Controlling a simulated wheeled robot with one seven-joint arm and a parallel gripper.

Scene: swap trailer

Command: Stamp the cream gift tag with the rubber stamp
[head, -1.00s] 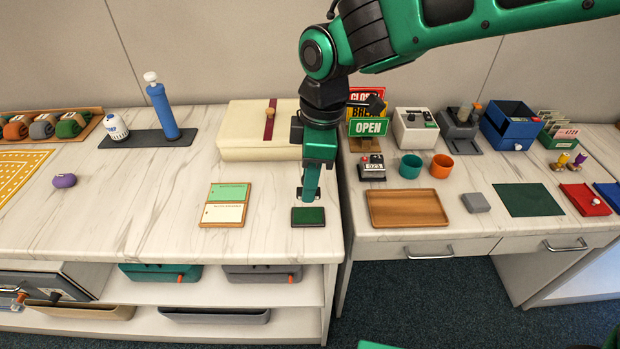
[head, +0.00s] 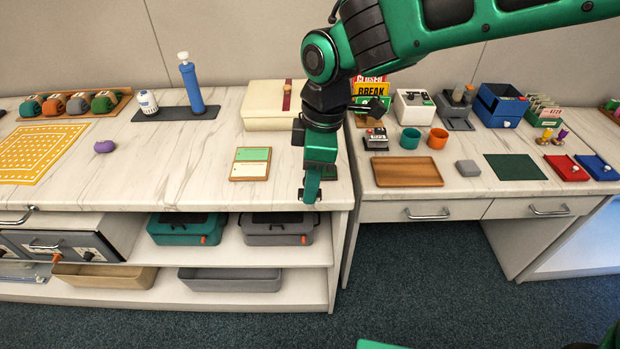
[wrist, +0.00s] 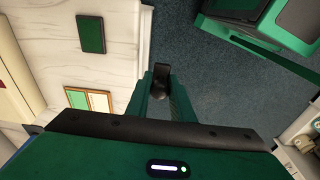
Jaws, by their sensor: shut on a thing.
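My gripper (head: 310,190) is shut on the dark rubber stamp, which shows between the fingers in the wrist view (wrist: 161,78). It points down by the front edge of the left table, and the wrist view shows floor behind the stamp. The cream gift tag (head: 249,170) lies in a wooden holder, in front of a green tag (head: 252,154), left of my gripper. In the wrist view the cream tag (wrist: 99,103) is beside the green one (wrist: 77,98). A dark green pad (wrist: 91,34) lies on the table there; my gripper seems to hide it in the head view.
A cream box (head: 270,105) stands behind the tags. To the right, across a gap, a second table holds a wooden tray (head: 406,172), a grey block (head: 467,168) and cups. A purple object (head: 104,146) lies left.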

